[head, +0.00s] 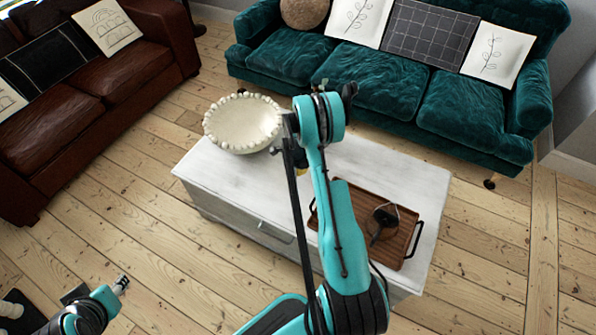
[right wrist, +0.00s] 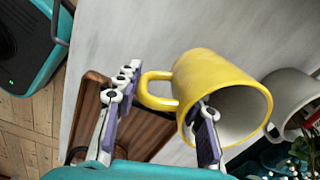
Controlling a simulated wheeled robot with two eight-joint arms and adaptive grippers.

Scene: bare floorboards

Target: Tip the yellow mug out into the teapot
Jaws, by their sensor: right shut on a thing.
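The yellow mug (right wrist: 222,88) is in my right gripper (right wrist: 160,118). Its handle lies between the two fingers, and the right finger overlaps its mouth. The pale inside of the mug shows in part, with nothing visible in it. In the head view only a bit of yellow (head: 300,167) shows beside my right arm, which hides the gripper. A dark pot with a hoop handle, which looks like the teapot (head: 382,221), stands on a wooden tray (head: 345,207). My left gripper (head: 122,283) is low at the left, away from the table; its fingers are too small to judge.
The white table (head: 203,180) carries a cream beaded bowl (head: 242,122) at its left end. A pale cup-like thing (right wrist: 290,92) is beside the mug in the right wrist view. A teal sofa (head: 375,85) and a brown sofa (head: 130,75) stand behind.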

